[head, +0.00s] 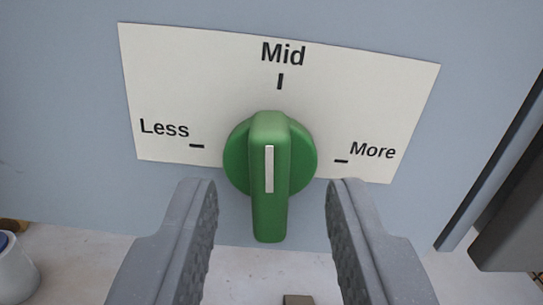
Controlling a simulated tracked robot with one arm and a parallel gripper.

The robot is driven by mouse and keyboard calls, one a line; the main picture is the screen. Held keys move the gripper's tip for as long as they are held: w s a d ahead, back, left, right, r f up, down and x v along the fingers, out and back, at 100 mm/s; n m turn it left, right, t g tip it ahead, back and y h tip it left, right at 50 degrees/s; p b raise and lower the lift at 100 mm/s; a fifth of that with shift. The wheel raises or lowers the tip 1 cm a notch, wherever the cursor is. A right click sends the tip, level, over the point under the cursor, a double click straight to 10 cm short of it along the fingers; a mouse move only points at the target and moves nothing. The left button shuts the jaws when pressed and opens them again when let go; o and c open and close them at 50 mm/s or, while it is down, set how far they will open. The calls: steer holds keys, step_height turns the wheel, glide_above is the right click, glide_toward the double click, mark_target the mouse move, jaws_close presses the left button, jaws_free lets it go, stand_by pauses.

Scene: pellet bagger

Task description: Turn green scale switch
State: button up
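The green scale switch (270,215) is a round knob with a raised grip bar, at the middle of the head view. Its bar stands upright and its white line (269,169) points up toward the "Mid" mark. A white label (200,75) behind it reads "Less" at left, "Mid" at top and "More" at right. My gripper (270,205) is open, with one grey finger on each side of the bar. Gaps show between the fingers and the bar, and nothing is held. How far the fingertips are from the panel is hard to tell.
The label is on a blue-grey panel (60,90). A dark grey edge and box (512,230) stand at the right. A white container with a blue top (14,270) is at the lower left. A pale surface lies below the panel, with a small brown object (298,299).

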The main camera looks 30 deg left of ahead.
steer(key=shift+w+a, duration=0.25)
steer(key=shift+w, duration=0.15)
jaws_close()
steer(key=shift+r, duration=0.1)
steer(key=shift+n+p, duration=0.35)
steer(key=shift+n, duration=0.55)
steer(key=n, duration=0.3)
